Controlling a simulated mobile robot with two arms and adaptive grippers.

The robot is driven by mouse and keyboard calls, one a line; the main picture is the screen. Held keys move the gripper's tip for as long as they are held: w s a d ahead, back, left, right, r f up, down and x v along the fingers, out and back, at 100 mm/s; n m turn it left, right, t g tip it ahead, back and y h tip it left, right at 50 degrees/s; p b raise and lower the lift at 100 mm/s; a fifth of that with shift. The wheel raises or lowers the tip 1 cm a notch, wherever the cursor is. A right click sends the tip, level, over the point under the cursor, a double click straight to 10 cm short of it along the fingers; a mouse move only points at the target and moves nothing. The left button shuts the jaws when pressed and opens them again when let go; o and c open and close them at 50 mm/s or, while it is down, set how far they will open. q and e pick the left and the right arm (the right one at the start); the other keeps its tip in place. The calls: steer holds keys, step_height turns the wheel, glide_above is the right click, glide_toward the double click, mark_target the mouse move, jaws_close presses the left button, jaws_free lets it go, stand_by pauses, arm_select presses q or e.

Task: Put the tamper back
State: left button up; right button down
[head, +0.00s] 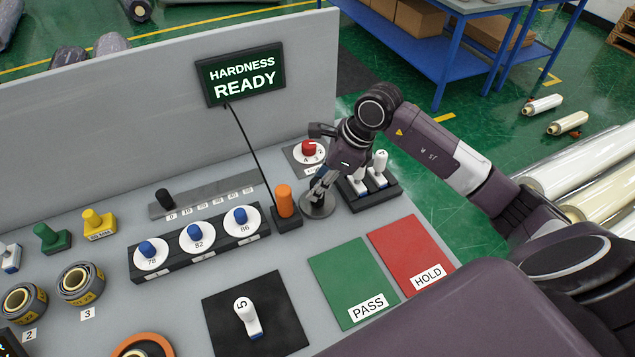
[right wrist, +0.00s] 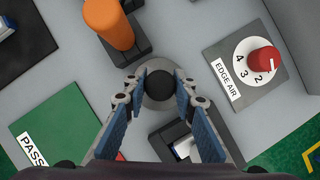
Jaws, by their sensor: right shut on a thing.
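The tamper, with a dark round knob over a wide grey disc (head: 318,208), is upright at the back right of the grey table. In the right wrist view its black knob (right wrist: 160,82) lies between the fingers, with the grey disc below. My right gripper (head: 321,188) points down and is shut on the tamper. The fingers also show in the right wrist view (right wrist: 160,92), on both sides of the knob. The fingers partly hide the tamper in the head view. I cannot tell whether the disc touches the table. My left gripper is not in view.
An orange-topped device (head: 285,200) stands close left of the tamper. A black rack with white-handled tools (head: 367,190) is close right. A red dial (head: 309,150) sits behind. The green PASS mat (head: 350,280) and red HOLD mat (head: 408,250) in front are clear.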

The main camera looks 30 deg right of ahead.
steer(key=c, duration=1.6)
jaws_free()
steer(key=shift+f, duration=0.1)
steer(key=shift+r, duration=0.25)
steer(key=shift+s+d+r, duration=0.1)
steer(key=shift+d+r, duration=0.05)
steer(key=shift+r, duration=0.15)
steer(key=b+v, duration=0.2)
steer(key=v, duration=0.9)
steer(key=shift+r, duration=0.1)
